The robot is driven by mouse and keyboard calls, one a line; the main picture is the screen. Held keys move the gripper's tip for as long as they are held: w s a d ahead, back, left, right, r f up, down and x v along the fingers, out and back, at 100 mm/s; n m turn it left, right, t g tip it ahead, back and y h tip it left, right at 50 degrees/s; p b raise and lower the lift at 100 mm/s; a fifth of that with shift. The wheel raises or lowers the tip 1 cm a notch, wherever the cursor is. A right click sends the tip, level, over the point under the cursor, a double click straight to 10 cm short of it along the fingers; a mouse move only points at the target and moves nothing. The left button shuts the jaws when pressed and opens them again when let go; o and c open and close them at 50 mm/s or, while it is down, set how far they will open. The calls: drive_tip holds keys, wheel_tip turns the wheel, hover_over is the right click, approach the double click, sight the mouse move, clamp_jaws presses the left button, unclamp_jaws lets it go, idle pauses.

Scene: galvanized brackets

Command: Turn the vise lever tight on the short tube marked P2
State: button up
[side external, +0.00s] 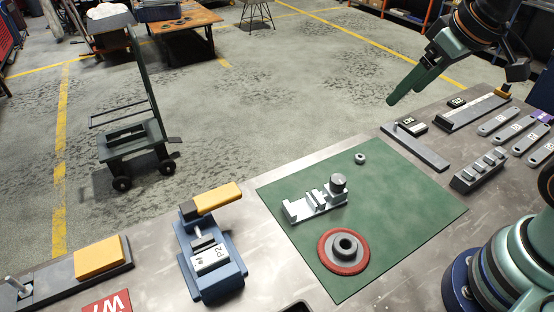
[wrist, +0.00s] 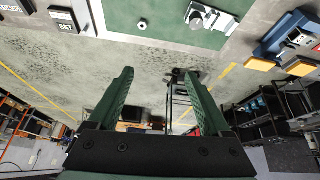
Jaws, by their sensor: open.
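The blue vise (side external: 232,274) stands on the bench left of the green mat in the side view. Its lever has a yellow handle (side external: 218,198) that points to the upper right, across the vise's far end. A pale label marked P2 (side external: 211,258) shows on top of the vise; the short tube itself is hard to make out. In the wrist view the vise (wrist: 283,36) is at the upper right, with the yellow handle (wrist: 260,64) below it. My gripper (side external: 392,101) is empty and high beyond the bench's far edge, well apart from the vise. Its green fingers (wrist: 159,72) are spread.
The green mat (side external: 420,222) carries a red flanged ring (side external: 344,251), a grey fixture with a knob (side external: 315,203) and a small nut (side external: 360,158). A yellow block (side external: 98,257) sits left of the vise. Labelled bars and blocks line the bench's right. A trolley (side external: 130,140) stands on the floor.

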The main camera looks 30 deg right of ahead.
drive_tip(key=w+a+r+n+g, duration=0.25)
drive_tip(key=w+a+n, duration=0.25)
drive_tip(key=w+a, duration=0.25)
drive_tip(key=n+g, duration=0.3)
drive_tip(key=n, duration=0.9)
hover_over(222, 193)
wheel_tip(222, 193, down, 10)
wheel_tip(222, 193, down, 11)
drive_tip(key=shift+f, duration=0.1)
clamp_jaws()
